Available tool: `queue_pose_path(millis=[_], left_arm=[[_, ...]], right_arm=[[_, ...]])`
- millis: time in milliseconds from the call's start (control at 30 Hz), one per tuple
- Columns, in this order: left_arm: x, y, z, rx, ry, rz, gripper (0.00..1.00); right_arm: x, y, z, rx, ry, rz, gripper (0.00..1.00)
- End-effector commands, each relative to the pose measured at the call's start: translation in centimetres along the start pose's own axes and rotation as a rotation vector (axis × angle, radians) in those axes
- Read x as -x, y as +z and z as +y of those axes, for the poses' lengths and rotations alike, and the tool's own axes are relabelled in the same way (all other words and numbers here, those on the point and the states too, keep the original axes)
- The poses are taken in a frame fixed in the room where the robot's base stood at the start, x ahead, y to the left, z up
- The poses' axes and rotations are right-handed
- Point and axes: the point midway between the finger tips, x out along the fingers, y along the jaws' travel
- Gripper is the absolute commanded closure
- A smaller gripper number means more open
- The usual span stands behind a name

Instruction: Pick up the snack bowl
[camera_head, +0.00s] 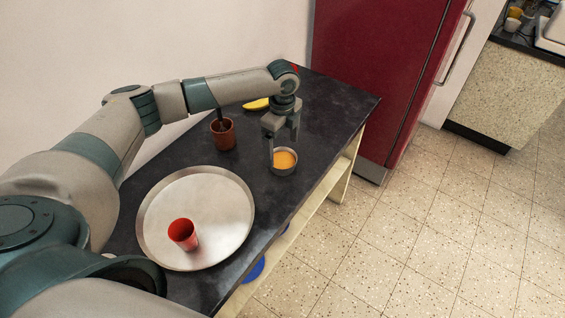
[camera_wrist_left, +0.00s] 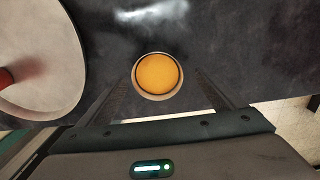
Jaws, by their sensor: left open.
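The snack bowl (camera_head: 284,163) is a small round steel bowl with an orange-yellow filling, standing on the dark table near its right edge. It also shows in the left wrist view (camera_wrist_left: 157,75), ahead of and between the finger lines. My left gripper (camera_head: 283,155) points down over the bowl from the left arm. Its fingers (camera_wrist_left: 164,88) are open, with a finger on either side of the bowl in the wrist view. Whether they touch the bowl or how deep they reach cannot be told. My right gripper is not in view.
A round metal tray (camera_head: 215,190) with a red cup (camera_head: 183,234) on it lies on the dark table (camera_head: 338,101). A brown cup (camera_head: 223,134) with something dark in it and a yellow item (camera_head: 256,104) stand farther back. A red fridge (camera_head: 385,65) stands behind.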

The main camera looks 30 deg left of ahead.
Motion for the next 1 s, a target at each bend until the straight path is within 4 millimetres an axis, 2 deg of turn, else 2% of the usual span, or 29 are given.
queue_pose_path(millis=[267,467,633,1000], left_arm=[[-0.6,-0.1,0.2,0.0,0.003,-0.001,0.11],[-2.8,-0.6,0.7,0.0,0.004,-0.001,0.11],[-4.8,-0.6,0.6,-0.001,0.002,-0.001,0.11],[-5.2,-0.5,0.6,0.0,0.001,-0.001,0.11]], right_arm=[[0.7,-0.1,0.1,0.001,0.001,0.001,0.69],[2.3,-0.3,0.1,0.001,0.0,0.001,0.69],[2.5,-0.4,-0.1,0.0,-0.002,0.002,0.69],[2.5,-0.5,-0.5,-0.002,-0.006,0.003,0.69]])
